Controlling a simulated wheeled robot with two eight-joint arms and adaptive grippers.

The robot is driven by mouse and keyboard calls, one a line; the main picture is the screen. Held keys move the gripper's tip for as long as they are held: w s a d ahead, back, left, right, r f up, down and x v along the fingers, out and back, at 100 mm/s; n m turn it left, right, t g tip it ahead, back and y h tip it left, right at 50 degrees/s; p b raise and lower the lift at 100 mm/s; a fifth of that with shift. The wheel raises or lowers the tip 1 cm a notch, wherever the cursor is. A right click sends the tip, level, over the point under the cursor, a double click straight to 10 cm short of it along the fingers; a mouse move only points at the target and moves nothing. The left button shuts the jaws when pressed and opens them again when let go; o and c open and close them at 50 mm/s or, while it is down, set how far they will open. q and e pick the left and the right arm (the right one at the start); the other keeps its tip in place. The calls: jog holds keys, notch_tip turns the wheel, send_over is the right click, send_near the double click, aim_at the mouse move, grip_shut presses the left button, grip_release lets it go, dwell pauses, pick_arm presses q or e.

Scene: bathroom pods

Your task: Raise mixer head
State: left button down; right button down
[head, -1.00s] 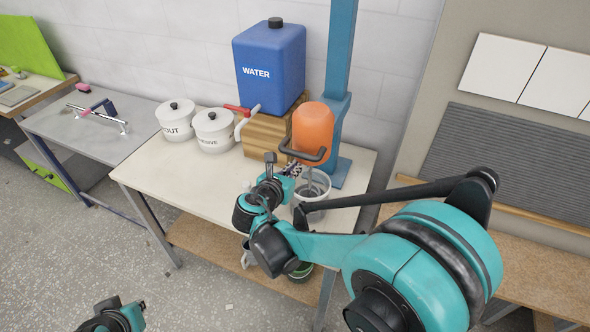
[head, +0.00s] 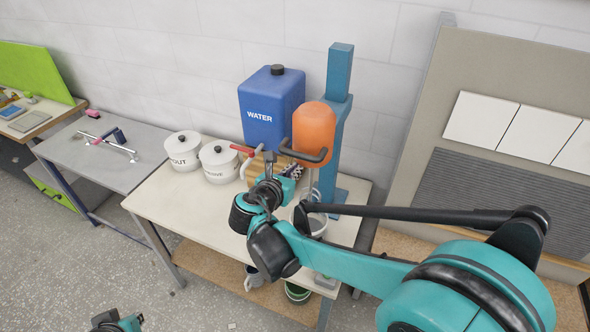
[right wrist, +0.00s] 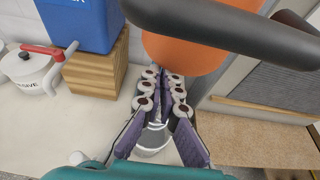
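The mixer's orange head (head: 314,135) hangs on a blue column (head: 337,120) at the back right of the cream table. A dark bent handle (head: 304,158) sticks out at its lower front. A light bucket (head: 317,223) stands below the head, partly hidden by my right arm. My right gripper (head: 288,170) is just under the handle. In the right wrist view, the handle bar (right wrist: 220,30) crosses above the right gripper's fingertips (right wrist: 163,78), which are close together with nothing seen between them. The orange head is right behind the bar. My left gripper (head: 128,322) is only partly seen at the bottom edge.
A blue water container (head: 270,108) stands on a wooden block left of the mixer. Two white lidded pots (head: 218,162) stand farther left. A grey table (head: 110,155) adjoins on the left. A tiled panel (head: 510,130) leans at right.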

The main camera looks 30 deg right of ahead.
jog(key=shift+w+d+r, duration=0.1)
jog(key=shift+w+r, duration=0.05)
jog(key=shift+r, duration=0.15)
